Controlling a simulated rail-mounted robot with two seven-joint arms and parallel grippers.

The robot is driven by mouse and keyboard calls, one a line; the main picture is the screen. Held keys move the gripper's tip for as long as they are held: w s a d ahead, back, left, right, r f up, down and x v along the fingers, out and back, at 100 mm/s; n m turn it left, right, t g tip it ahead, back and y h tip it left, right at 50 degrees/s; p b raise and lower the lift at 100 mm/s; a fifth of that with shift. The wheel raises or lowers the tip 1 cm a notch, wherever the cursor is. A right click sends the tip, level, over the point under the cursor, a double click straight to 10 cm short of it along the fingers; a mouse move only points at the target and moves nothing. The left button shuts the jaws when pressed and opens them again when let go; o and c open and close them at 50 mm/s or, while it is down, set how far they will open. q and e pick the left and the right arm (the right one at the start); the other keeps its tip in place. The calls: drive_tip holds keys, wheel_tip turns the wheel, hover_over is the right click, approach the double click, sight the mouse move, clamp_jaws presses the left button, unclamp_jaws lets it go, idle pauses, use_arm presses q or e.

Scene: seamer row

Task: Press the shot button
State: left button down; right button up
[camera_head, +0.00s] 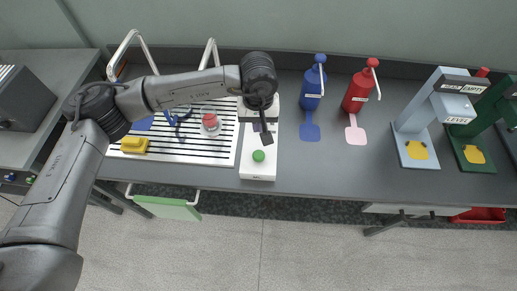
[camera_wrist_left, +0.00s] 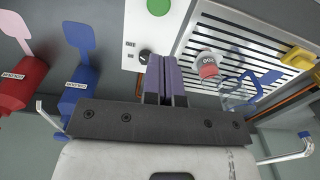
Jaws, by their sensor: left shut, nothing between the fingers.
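A green round button (camera_head: 258,156) sits on the front of a white machine (camera_head: 258,174) on the counter. The button also shows at the top edge of the wrist view (camera_wrist_left: 158,6), with small dark lettering and a black knob (camera_wrist_left: 146,57) on the white face. My left gripper (camera_head: 265,138) is shut and empty, above the machine and just behind the button, apart from it. Its closed fingers (camera_wrist_left: 166,75) hide part of the white face. My right gripper is not in view.
A slatted drain rack (camera_head: 226,154) left of the machine holds a red-topped can (camera_head: 210,122) and a yellow item (camera_head: 134,145). Blue (camera_head: 314,84) and red (camera_head: 360,90) pump bottles stand right. Farther right are a blue-grey stand (camera_head: 412,125) and a green stand (camera_head: 476,130).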

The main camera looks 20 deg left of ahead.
use_arm(q)
drive_tip(key=shift+m, duration=0.5)
drive_tip(key=b, duration=0.1)
approach(258, 154)
wheel_tip(258, 154, down, 8)
drive_tip(key=shift+r, duration=0.25)
idle(0.3)
wheel_tip(258, 154, down, 2)
drive_tip(key=shift+f+b, duration=0.15)
drive_tip(key=shift+b, duration=1)
